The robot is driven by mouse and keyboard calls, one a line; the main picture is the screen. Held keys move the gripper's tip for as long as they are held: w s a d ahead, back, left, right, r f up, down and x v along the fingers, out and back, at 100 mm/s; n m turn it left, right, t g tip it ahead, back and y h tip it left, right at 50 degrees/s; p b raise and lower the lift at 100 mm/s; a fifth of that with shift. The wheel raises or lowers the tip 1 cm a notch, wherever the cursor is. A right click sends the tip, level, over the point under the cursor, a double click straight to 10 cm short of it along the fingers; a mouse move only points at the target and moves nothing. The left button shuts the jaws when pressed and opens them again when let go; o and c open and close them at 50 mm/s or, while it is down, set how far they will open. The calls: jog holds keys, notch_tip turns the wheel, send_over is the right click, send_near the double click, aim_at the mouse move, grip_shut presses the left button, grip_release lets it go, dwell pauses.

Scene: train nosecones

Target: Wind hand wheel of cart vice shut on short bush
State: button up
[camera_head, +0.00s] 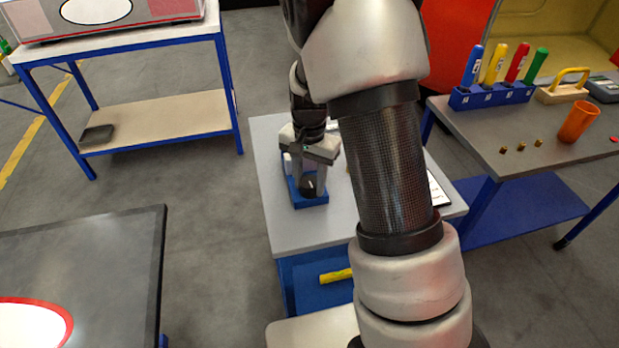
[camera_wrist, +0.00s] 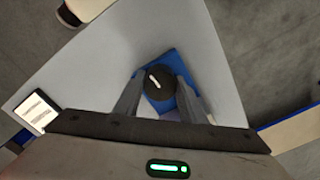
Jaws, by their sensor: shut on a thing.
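The cart vice (camera_head: 311,199) is blue and stands on the grey top of the small cart; it also shows in the wrist view (camera_wrist: 180,60). Its hand wheel (camera_head: 309,187) is a dark round knob with a pale mark, seen from above in the wrist view (camera_wrist: 155,82). My gripper (camera_head: 308,186) points down at the vice, with one finger on each side of the wheel, and is shut on it. In the wrist view the fingers (camera_wrist: 157,92) flank the wheel. The vice jaws and the short bush are hidden behind my gripper and arm.
The cart top (camera_head: 272,150) is mostly clear left of the vice. A yellow bar (camera_head: 336,275) lies on the cart's blue lower shelf. A bench at right holds a blue rack (camera_head: 490,96) of coloured-handled tools, small brass pieces and an orange cup (camera_head: 578,122). My arm hides the cart's right part.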

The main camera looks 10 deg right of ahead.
aim_at(309, 181)
jog(key=shift+r+m, duration=0.1)
jog(key=shift+m, duration=0.5)
jog(key=o, duration=1.1)
jog(key=shift+c, duration=0.2)
notch_tip(309, 181, up, 17)
jog(key=p, duration=0.2)
jog(key=shift+r, duration=0.15)
